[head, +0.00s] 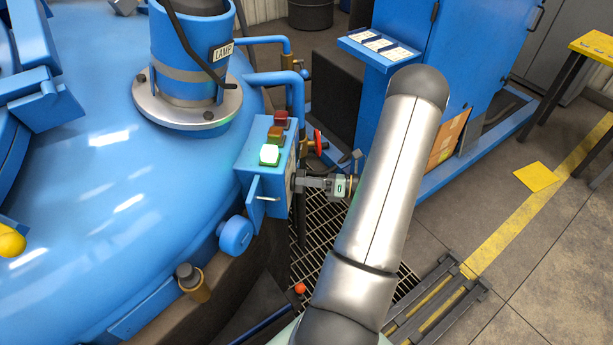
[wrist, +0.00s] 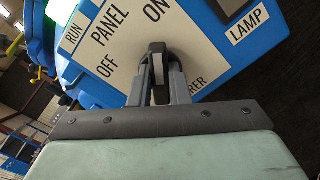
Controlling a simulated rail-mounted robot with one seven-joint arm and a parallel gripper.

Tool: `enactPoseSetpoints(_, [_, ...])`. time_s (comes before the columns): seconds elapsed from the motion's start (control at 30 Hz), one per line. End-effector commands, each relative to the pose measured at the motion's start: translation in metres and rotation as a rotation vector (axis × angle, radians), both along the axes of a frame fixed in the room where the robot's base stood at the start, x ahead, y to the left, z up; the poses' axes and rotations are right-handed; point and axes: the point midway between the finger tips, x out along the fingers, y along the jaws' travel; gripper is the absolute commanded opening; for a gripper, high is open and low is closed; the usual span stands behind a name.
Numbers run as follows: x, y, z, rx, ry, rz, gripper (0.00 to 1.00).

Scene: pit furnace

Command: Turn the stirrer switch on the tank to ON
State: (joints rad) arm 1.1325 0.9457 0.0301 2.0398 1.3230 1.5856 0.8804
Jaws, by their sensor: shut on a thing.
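The blue stirrer switch box (head: 262,165) is fixed to the side of the blue tank (head: 110,190). Its panel face (wrist: 195,62) shows in the wrist view, with the words OFF and ON and a partly covered label ending in "RER". My gripper (head: 300,183) reaches the box from the right. Its fingers (wrist: 158,75) are shut on the black switch knob (wrist: 157,48). The knob's long side runs up and down in the wrist view, with ON above its upper end and OFF to its left. The fingers hide its lower part, and I cannot tell which end points.
Green (head: 269,154), orange (head: 275,137) and red (head: 281,118) lamps sit on the box; the green one is bright. A red handwheel (head: 318,141) and blue pipes (head: 275,78) are close behind. A blue cabinet (head: 470,60) stands to the right. Floor grating (head: 325,235) lies below.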

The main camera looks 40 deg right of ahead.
Motion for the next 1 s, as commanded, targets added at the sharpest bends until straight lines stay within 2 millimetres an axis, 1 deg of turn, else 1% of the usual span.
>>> enactPoseSetpoints(0.3, [-0.0004,-0.0002,-0.0007,0.056,0.05,0.0,0.0])
enactPoseSetpoints(0.7, [-0.0004,-0.0003,-0.0011,0.061,0.053,0.0,0.0])
enactPoseSetpoints(0.73, [-0.0005,-0.0003,-0.0011,0.061,0.053,0.0,0.19])
enactPoseSetpoints(0.77, [-0.0004,-0.0003,-0.0011,0.061,0.053,0.0,0.27])
enactPoseSetpoints(0.8, [-0.0004,-0.0003,-0.0011,0.061,0.053,-0.001,0.38])
enactPoseSetpoints(1.0, [-0.0001,-0.0003,-0.0007,0.06,0.052,-0.001,0.38])
